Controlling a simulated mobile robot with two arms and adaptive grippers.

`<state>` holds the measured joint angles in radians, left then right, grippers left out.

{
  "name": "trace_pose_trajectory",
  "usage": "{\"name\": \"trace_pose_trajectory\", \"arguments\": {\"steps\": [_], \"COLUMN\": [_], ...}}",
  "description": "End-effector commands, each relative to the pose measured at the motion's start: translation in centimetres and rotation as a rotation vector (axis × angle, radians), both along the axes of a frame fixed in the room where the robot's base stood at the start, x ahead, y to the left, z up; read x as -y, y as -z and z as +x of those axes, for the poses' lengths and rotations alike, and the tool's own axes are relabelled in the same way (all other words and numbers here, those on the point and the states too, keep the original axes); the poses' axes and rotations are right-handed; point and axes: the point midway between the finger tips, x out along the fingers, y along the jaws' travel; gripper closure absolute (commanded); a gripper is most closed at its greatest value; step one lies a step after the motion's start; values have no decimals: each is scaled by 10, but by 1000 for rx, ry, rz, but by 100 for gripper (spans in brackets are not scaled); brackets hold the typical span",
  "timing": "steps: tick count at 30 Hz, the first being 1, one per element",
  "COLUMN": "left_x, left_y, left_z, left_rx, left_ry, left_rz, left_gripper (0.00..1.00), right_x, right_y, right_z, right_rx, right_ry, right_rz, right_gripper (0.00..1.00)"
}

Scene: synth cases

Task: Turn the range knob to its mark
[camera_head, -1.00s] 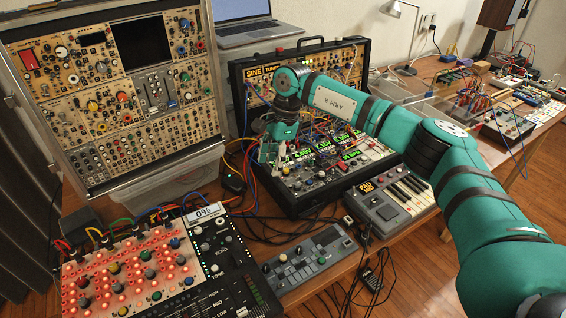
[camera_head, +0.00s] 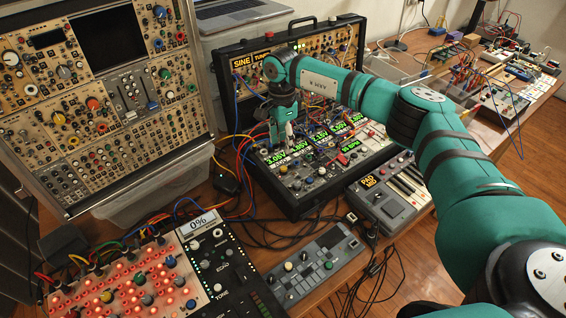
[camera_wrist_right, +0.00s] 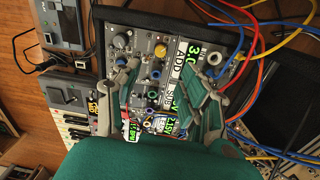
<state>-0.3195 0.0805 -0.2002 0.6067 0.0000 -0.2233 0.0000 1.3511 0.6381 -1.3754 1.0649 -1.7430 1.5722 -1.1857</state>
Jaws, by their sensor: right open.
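The open synth case (camera_head: 305,213) stands on the bench with a lower panel of knobs and green-lit displays. My right gripper (camera_head: 284,136) hangs over the left part of this panel, pointing down. In the right wrist view the gripper (camera_wrist_right: 160,70) is open, with one finger on each side of several small knobs. No contact can be made out. My left gripper is out of view.
Patch cables (camera_wrist_right: 262,45) run close beside the right finger. A keyboard unit (camera_head: 385,200) stands right of the case. A small grey controller (camera_head: 318,264) and a red-lit mixer (camera_head: 150,278) are in front. A tall modular rack (camera_head: 100,100) stands at left.

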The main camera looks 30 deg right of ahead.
Motion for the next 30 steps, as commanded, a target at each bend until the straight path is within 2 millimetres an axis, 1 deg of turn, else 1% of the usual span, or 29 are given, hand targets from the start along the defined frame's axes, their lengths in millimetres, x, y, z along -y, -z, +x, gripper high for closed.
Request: {"name": "trace_pose_trajectory", "arguments": {"steps": [1, 2, 6, 9, 12, 18, 24, 27, 30], "left_x": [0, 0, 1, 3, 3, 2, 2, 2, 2], "left_y": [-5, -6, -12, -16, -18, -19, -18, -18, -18], "left_z": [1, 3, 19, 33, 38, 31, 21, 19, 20], "left_rx": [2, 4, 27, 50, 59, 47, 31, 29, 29], "left_ry": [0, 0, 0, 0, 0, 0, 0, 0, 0], "left_rz": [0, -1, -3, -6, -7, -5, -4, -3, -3], "left_gripper": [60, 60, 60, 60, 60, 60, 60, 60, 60], "right_x": [0, 0, -1, 0, -1, 0, 0, 0, 0], "right_y": [11, 17, 48, 67, 82, 97, 99, 99, 99], "right_z": [-2, -2, -3, -3, -3, -3, -3, -3, -3], "right_rx": [-4, -4, -3, -3, -1, 0, 1, 1, 1], "right_ry": [0, 0, -1, 1, -1, -1, -2, -1, -1], "right_rz": [0, 0, 0, 0, 0, 0, 0, 0, 0], "right_gripper": [57, 57, 57, 57, 57, 57, 57, 57, 70]}}
